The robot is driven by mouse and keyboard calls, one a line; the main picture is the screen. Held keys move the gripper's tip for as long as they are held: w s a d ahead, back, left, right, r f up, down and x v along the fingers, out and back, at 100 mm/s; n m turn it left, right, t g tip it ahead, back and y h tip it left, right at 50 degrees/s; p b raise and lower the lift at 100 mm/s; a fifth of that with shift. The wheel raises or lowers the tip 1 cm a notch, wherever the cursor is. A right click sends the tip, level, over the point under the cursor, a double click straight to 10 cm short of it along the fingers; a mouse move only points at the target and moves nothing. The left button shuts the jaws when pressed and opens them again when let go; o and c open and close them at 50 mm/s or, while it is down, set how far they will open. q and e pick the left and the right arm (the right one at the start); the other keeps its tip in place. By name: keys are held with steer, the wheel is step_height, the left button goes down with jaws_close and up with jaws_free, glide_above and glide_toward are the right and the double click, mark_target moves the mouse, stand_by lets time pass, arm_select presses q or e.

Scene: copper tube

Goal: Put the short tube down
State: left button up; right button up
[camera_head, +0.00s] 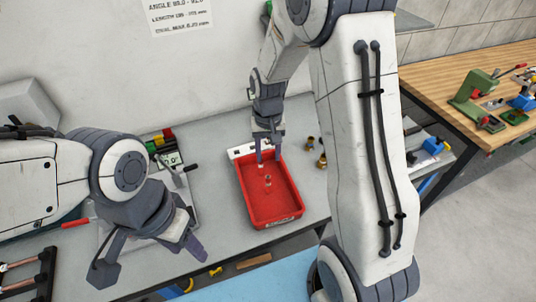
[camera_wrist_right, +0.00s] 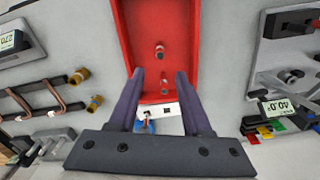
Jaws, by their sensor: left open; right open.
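The red tray (camera_head: 245,197) lies on the grey bench, and it also shows in the right wrist view (camera_wrist_right: 190,25). A short copper-coloured tube piece (camera_head: 268,181) is in the tray, towards the middle of its floor; the right wrist view shows it too (camera_wrist_right: 159,50). A second small piece (camera_wrist_right: 164,80) shows in the tray between my right fingertips, apart from both fingers. My right gripper (camera_head: 268,158) is open over the tray's far end; its fingers also show in the right wrist view (camera_wrist_right: 160,74). My left gripper (camera_head: 150,255) is open and empty, left of the tray.
Brass fittings (camera_head: 316,153) stand right of the tray. A device with a green display (camera_head: 172,158) and a lever is on the left. A rack with copper tubes (camera_head: 22,272) is at the lower left. A wooden bench (camera_head: 440,75) with green and blue tools is at the right.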

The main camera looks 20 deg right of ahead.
steer(key=s+a+r+n, duration=0.5)
steer(key=s+a+r, duration=0.3)
steer(key=s+a, duration=0.4)
steer(key=s+a+r+n, duration=0.1)
steer(key=s+n, duration=0.1)
steer(key=s, duration=0.4)
steer(key=s+a+r+n+y, duration=0.1)
steer(key=s+n, duration=0.2)
steer(key=s, duration=0.3)
steer(key=shift+r, duration=0.3)
